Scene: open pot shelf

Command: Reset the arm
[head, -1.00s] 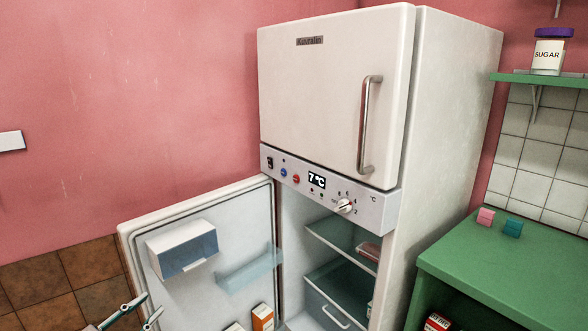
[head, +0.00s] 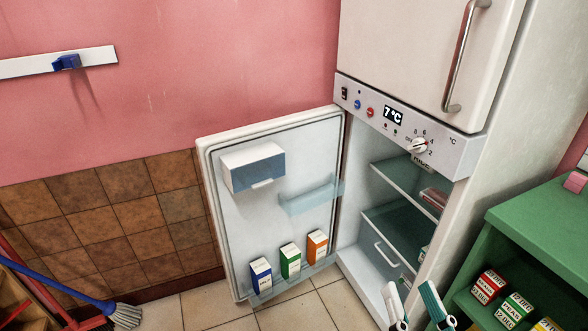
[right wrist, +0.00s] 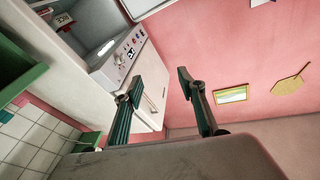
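My right gripper (head: 411,291) shows at the bottom right of the head view, in front of the open fridge's lower part. Its two dark green fingers stand apart with nothing between them. The right wrist view also shows this gripper (right wrist: 159,80) open and empty, with the fridge and the pink wall beyond its fingers. My left gripper is in neither view now.
The fridge door (head: 235,215) stands wide open, with blue, green and orange cartons (head: 290,259) in its bottom rack. A green shelf unit (head: 540,215) holding boxes stands at right. A blue-handled broom (head: 65,289) is at lower left. Tiled floor shows between.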

